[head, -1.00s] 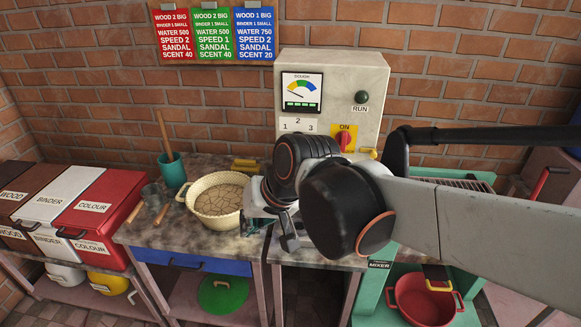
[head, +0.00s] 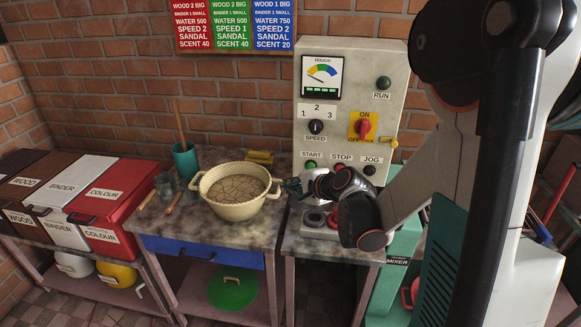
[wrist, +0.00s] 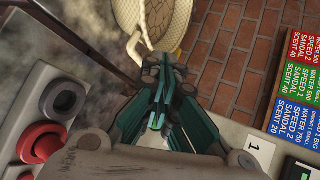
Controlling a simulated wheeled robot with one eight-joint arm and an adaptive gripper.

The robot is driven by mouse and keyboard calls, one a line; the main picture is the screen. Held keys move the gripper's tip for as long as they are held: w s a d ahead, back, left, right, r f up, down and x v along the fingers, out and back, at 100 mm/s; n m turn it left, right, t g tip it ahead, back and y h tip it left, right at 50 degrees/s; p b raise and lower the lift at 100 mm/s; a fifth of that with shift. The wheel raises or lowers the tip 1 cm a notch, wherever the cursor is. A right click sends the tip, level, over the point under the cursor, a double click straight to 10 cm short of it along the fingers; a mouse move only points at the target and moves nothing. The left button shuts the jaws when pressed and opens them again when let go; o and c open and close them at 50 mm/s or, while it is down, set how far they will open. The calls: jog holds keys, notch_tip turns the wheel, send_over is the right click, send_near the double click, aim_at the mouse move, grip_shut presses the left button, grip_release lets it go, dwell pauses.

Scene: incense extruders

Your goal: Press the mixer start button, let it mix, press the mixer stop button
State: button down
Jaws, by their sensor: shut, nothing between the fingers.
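The mixer control panel (head: 349,105) is a grey box against the brick wall. Its green START button (head: 311,166) shows just above my wrist. The red STOP button (head: 340,167) is partly hidden behind my wrist, and a black JOG button (head: 369,170) is to its right. The RUN lamp (head: 383,83) looks dark green. The red ON/OFF switch (head: 364,127) sits on a yellow plate. My gripper (head: 293,187) is shut and empty, low and left of START, beside the bowl and apart from the buttons. Its shut fingers show in the wrist view (wrist: 157,121).
A cream bowl (head: 238,208) with cracked brown contents stands on the table left of my gripper. Red (wrist: 41,144) and dark (wrist: 63,99) rings lie close to my wrist. A teal cup (head: 186,164) and ingredient bins (head: 120,196) are further left.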

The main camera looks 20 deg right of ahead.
aim_at(311, 166)
jog(key=d+f+m+t+h+b, duration=0.1)
jog(key=d+f+m, duration=0.2)
jog(key=d+f, duration=0.1)
jog(key=shift+w+d, duration=0.25)
jog(key=shift+d, duration=0.2)
jog(key=shift+r, duration=0.1)
jog(key=w+d, duration=0.5)
jog(key=w, duration=0.2)
jog(key=shift+w, duration=0.2)
dwell(1.3)
jog(key=shift+w+d, duration=0.2)
jog(key=shift+w, duration=0.05)
